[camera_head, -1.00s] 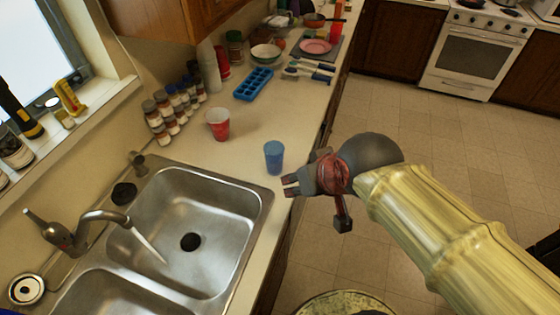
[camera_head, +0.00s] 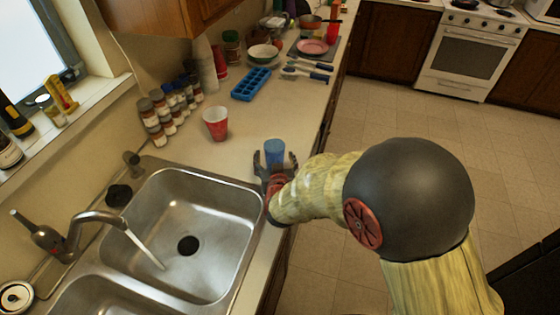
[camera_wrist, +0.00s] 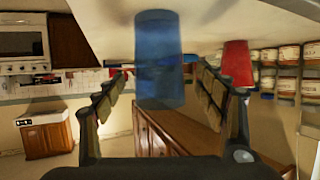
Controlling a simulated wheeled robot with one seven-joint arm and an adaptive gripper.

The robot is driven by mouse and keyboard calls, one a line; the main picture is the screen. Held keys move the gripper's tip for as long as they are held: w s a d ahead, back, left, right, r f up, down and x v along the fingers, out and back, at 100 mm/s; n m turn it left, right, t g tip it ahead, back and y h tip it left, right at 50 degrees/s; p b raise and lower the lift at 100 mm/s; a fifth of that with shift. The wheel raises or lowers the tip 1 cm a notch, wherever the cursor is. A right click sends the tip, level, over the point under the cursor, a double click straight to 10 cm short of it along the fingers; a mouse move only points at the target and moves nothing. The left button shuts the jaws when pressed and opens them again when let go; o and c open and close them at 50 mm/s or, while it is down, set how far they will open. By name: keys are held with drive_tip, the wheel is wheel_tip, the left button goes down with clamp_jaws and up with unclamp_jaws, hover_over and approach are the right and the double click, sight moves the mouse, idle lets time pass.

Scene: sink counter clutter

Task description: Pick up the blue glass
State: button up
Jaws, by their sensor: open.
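The blue glass (camera_head: 274,152) stands upright on the counter near its front edge, just behind the sink's right corner. It also shows in the wrist view (camera_wrist: 160,60), upside down there, between the two fingers. My gripper (camera_head: 275,160) is open, with one finger on each side of the glass. In the wrist view my gripper (camera_wrist: 168,95) shows a gap between each finger and the glass. The lower part of the glass is hidden by my gripper in the head view.
A red cup (camera_head: 216,124) stands left of the glass, with several spice jars (camera_head: 165,112) behind it. A blue ice tray (camera_head: 251,84) lies farther back. The metal sink (camera_head: 190,230) is at the front left. Counter around the glass is clear.

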sight(274, 151)
drive_tip(key=shift+f+b+x, duration=0.15)
drive_tip(key=shift+b+x, duration=0.45)
drive_tip(key=shift+x, duration=1.35)
drive_tip(key=shift+f+b+x, duration=0.2)
drive_tip(key=shift+b+x, duration=0.35)
drive_tip(key=shift+x, duration=1.45)
drive_tip(key=shift+s, duration=0.15)
drive_tip(key=shift+c, duration=1.3)
drive_tip(key=c, duration=1.3)
drive_tip(key=shift+r, duration=0.1)
drive_tip(key=shift+c, duration=0.4)
